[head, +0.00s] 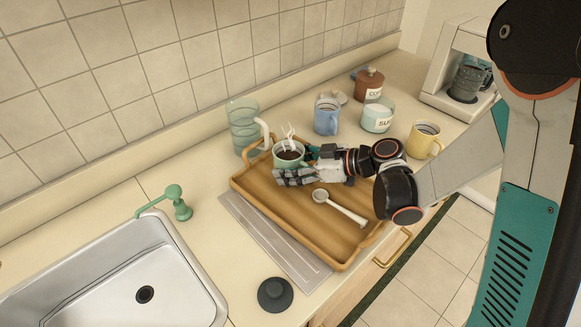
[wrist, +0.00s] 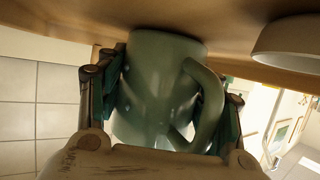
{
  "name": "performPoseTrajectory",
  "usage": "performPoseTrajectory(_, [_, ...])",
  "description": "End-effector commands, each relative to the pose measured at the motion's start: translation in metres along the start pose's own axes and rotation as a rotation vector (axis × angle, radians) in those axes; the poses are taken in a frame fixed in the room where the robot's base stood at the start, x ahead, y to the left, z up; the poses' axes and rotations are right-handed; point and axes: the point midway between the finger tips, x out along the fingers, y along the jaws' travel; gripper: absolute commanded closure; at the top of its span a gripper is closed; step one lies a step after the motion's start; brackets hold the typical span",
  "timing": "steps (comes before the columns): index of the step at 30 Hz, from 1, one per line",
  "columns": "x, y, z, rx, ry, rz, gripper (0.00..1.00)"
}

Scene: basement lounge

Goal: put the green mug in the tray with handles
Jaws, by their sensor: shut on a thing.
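The green mug (head: 289,158) holds dark coffee with steam above it. It stands upright over the far left part of the wooden tray with handles (head: 290,222). My gripper (head: 297,169) is around the mug from the right and shut on it. In the wrist view the mug (wrist: 165,85) sits between both fingers of my gripper (wrist: 165,95), its handle to the right. The mug's base is at the tray's floor (wrist: 235,25) and seems to touch it, though the contact line is not clear. My fingers hide the lower mug in the head view.
A white scoop (head: 340,207) lies in the tray, right of the mug. A blue mug (head: 327,117), sugar jar (head: 377,117) and yellow mug (head: 425,140) stand farther back. A sink (head: 130,285) is at the left.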

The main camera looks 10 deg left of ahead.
Motion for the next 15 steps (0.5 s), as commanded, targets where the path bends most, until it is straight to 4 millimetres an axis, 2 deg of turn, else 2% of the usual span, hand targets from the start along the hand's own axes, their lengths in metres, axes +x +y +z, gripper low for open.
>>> performPoseTrajectory(11, [0.0013, -0.0003, 0.0032, 0.000, 0.001, 0.000, 0.80])
performPoseTrajectory(12, [0.0011, -0.0003, 0.0029, 0.000, 0.000, 0.000, 0.33])
performPoseTrajectory(14, [0.0009, -0.0003, 0.0024, 0.000, 0.000, 0.000, 0.19])
performPoseTrajectory(15, [0.0009, -0.0003, 0.0023, 0.000, 0.000, 0.000, 0.19])
